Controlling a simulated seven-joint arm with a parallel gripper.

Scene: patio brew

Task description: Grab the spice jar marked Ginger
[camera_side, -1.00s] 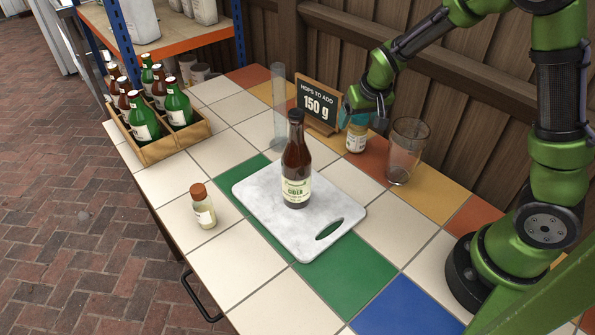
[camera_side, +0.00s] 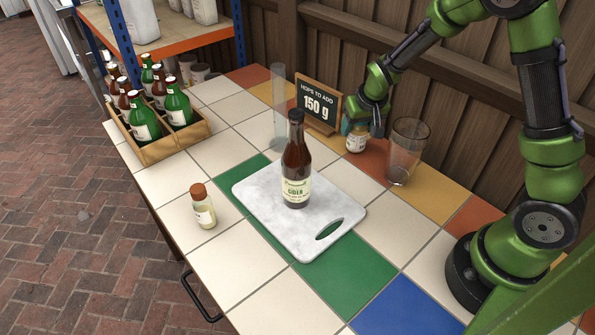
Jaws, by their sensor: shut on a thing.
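A small jar with a pale label (camera_side: 356,141) stands on the tiles behind the cutting board, just right of the chalkboard sign. Its label is too small to read, so I cannot tell if it says Ginger. My gripper (camera_side: 361,128) is shut on this jar from above, around its upper part. The jar's top is hidden by the gripper. Another small jar with a red-brown lid and pale contents (camera_side: 203,208) stands upright at the left front; its label is unreadable too.
A brown cider bottle (camera_side: 296,165) stands on the white cutting board (camera_side: 261,189). An empty glass (camera_side: 406,150) stands close right of my gripper. The chalkboard sign (camera_side: 318,103) and a clear cylinder (camera_side: 279,105) are to its left. A wooden crate (camera_side: 160,150) holds several bottles.

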